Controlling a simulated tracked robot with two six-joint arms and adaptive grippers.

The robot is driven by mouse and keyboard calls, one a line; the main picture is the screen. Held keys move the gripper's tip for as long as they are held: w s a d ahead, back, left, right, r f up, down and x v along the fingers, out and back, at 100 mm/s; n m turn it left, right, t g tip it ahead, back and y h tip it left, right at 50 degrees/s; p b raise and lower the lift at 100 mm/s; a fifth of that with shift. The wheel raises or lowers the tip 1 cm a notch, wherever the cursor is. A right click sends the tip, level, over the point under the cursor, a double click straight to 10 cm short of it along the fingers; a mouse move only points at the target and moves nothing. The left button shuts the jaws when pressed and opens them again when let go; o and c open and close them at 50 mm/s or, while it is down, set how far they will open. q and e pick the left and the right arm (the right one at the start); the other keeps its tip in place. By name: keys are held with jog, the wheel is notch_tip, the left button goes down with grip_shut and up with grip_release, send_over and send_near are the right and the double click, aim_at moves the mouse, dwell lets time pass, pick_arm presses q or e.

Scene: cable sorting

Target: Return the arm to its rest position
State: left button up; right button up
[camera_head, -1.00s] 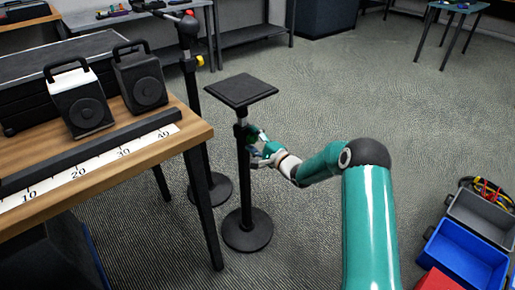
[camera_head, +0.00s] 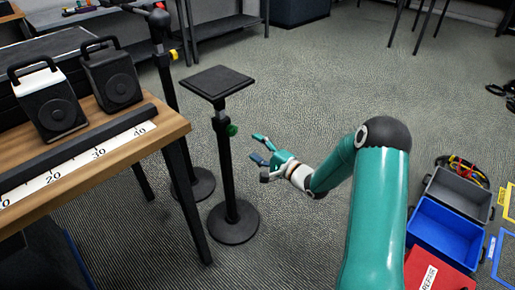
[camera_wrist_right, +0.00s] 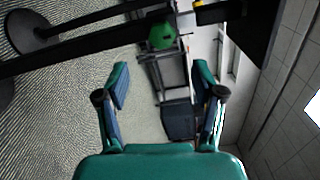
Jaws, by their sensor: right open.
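My right arm (camera_head: 375,215) comes up from the bottom of the head view, teal with a dark elbow. Its gripper (camera_head: 258,150) points left toward the black stand (camera_head: 225,160) and is apart from it. In the right wrist view the gripper (camera_wrist_right: 162,85) has its two fingers spread wide with nothing between them. The stand's pole and its green knob (camera_wrist_right: 162,36) show beyond the fingertips there. My left gripper is not in view.
Blue (camera_head: 445,232), grey (camera_head: 460,190) and red (camera_head: 435,272) bins sit on the floor at the right. Open carpet lies between the stand and the bins.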

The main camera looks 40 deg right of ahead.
jog(key=shift+w+a, duration=0.1)
jog(key=w+a+f+n+g+y, duration=0.1)
jog(key=w+a+f+y, duration=0.15)
jog(key=a, duration=0.65)
jog(key=w+a+f+g+y, duration=0.1)
jog(key=a+f+y, duration=0.15)
jog(key=a, duration=0.65)
jog(key=s+a+f+n+g, duration=0.2)
jog(key=s+a+f+g, duration=0.2)
jog(key=a+f, duration=0.45)
jog(key=s+a+f+n+g+h, duration=0.1)
jog(key=s+a+f+n+g, duration=0.35)
jog(key=s+a+f, duration=0.35)
jog(key=s+d+f+n+g+h, duration=0.1)
jog(key=s+f+n+g, duration=0.15)
jog(key=s+n, duration=0.4)
jog(key=s+d+f+n+g, duration=0.1)
jog(key=s+f+n+g, duration=0.2)
jog(key=s, duration=0.7)
notch_tip(320, 180, up, 29)
jog(key=g+p, duration=0.1)
jog(key=p, duration=2.6)
jog(key=shift+f, duration=0.15)
